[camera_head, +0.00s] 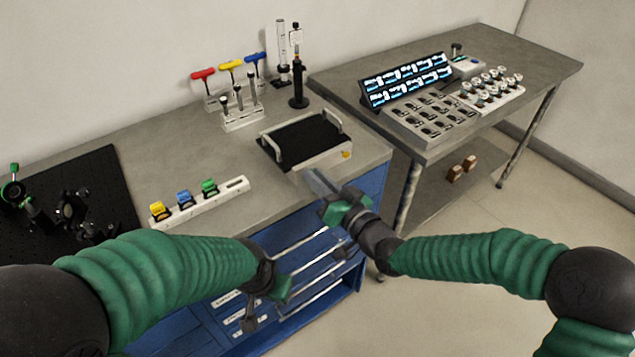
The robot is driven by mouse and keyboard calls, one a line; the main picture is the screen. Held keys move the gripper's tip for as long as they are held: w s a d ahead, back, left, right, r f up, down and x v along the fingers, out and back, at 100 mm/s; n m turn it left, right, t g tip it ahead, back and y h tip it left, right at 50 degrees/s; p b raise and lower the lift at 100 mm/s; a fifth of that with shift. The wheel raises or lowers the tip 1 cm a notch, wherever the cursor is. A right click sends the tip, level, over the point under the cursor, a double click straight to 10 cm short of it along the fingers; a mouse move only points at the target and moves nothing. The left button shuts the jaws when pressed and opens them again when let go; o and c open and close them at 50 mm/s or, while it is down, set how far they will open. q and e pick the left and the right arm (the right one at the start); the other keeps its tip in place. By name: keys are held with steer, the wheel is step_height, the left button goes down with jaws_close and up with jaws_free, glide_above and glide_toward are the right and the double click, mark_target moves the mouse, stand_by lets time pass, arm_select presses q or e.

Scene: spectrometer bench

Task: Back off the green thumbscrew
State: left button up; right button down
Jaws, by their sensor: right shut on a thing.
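A small green knob (14,168), which looks like the green thumbscrew, tops a round black mount (14,190) on the black breadboard (105,172) at the far left. My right gripper (325,187) is at the bench's front edge, just below the black-topped tray. It is shut on a small grey thing that its fingers mostly hide; I cannot tell what it is. My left gripper (265,308) hangs low in front of the blue drawers, far from the green knob. Its fingers point down, and I cannot tell whether they are open.
A white rail (235,187) holds yellow, blue and green clips. Red, yellow and blue T-handled tools (230,66) stand at the back. The black-topped tray (338,155) has two handles. A second table (560,65) carries a lit panel (408,80) and vials.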

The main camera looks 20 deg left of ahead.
steer(key=shift+s+f+n+b, duration=0.1)
steer(key=shift+f+n+b, duration=0.15)
steer(key=shift+n+b, duration=0.4)
steer(key=shift+f+n+b, duration=0.25)
steer(key=shift+n, duration=0.7)
steer(key=c, duration=1.6)
jaws_free()
steer(key=shift+c, duration=0.2)
steer(key=shift+o, duration=1.3)
steer(key=shift+w+r, duration=0.1)
steer(key=shift+w, duration=0.1)
steer(key=shift+r, duration=0.1)
steer(key=shift+s, duration=0.1)
